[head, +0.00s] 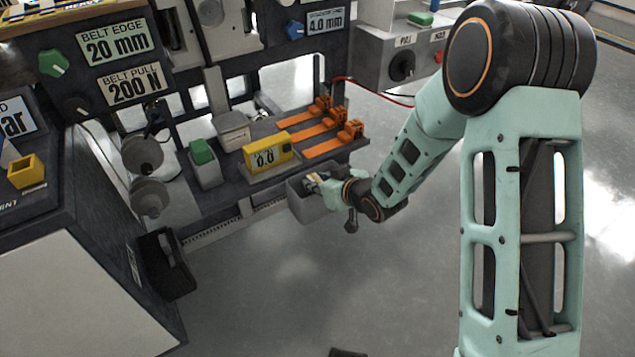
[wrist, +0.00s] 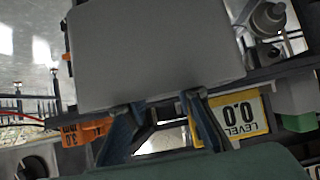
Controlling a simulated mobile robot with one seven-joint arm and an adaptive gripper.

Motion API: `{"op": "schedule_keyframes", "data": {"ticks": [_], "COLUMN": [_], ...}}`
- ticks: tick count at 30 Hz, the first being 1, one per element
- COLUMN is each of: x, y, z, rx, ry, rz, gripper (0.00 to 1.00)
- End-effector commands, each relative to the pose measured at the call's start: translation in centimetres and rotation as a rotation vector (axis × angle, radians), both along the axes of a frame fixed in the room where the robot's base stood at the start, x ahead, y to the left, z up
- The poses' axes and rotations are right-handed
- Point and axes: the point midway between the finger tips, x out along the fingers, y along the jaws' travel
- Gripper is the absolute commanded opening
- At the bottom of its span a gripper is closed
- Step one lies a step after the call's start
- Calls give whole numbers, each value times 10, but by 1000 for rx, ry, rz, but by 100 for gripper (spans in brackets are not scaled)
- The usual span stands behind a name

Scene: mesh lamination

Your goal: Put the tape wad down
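My gripper (head: 314,184) is at the grey open bin (head: 308,208) on the front edge of the bench in the head view. In the wrist view the bin's plain grey wall (wrist: 155,55) fills the upper middle. The two dark fingers (wrist: 165,102) stand well apart there, with their tips by the bin's rim. Background shows between them and I see nothing held. I cannot make out a tape wad in either view. The bin's inside is mostly hidden by its wall and my gripper.
A yellow level meter (head: 267,153) reading 0.0 stands behind the bin, with orange tagged gauges (head: 330,132) to its right. A green-topped box (head: 203,163) and grey rollers (head: 145,170) are at left. The floor (head: 300,290) in front is mostly clear.

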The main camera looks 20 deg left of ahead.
Motion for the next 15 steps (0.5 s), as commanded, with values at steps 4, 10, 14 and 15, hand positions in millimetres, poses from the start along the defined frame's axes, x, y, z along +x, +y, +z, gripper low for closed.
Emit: {"op": "schedule_keyframes", "data": {"ticks": [4,10,14,15], "x": [-7,-8,-9,-9], "y": [-6,-5,-4,-3], "z": [-12,-14,-10,-8], "rx": [-20,-20,-20,-20], "ry": [23,26,25,25], "rz": [-1,3,5,5], "gripper": [40,41,41,41]}}
